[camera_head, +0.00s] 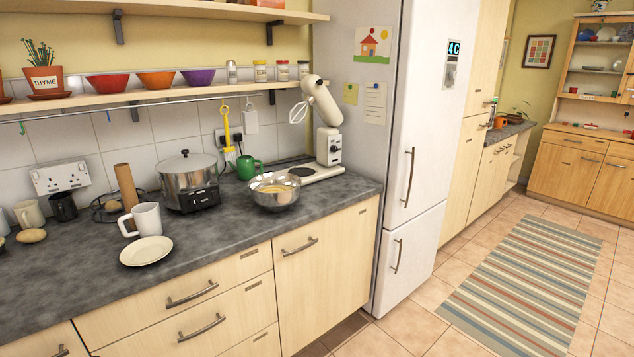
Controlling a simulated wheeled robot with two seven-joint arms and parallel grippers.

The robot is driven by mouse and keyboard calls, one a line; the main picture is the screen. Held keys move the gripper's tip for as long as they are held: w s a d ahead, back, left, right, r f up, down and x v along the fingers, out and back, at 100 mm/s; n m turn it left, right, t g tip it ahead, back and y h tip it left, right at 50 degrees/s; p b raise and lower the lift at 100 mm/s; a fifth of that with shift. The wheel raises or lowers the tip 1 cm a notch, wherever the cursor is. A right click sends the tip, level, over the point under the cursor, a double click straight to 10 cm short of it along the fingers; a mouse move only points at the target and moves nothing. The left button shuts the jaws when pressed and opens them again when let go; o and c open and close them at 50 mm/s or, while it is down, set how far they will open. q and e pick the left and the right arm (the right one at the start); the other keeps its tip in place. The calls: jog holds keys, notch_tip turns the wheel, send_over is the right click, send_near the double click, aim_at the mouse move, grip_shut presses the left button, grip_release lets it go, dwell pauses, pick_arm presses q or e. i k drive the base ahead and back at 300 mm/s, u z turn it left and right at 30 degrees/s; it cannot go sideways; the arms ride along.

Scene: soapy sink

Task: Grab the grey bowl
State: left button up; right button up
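A shiny grey metal bowl (275,197) stands upright on the dark countertop, near the counter's right end. Something yellowish lies inside it. It sits in front of the cream stand mixer (328,140), whose head is tilted up, and to the right of a steel pot. Neither of my grippers shows in the head view.
The steel pot (187,181), a white mug (147,219), a plate (146,251) and a green mug (246,168) stand on the counter (225,240). The fridge (411,150) rises right of the counter. The counter's front strip before the bowl is clear. Floor lies open around the striped rug (525,280).

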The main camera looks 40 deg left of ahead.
aim_at(276, 194)
jog(key=i, duration=3.2)
jog(key=u, duration=2)
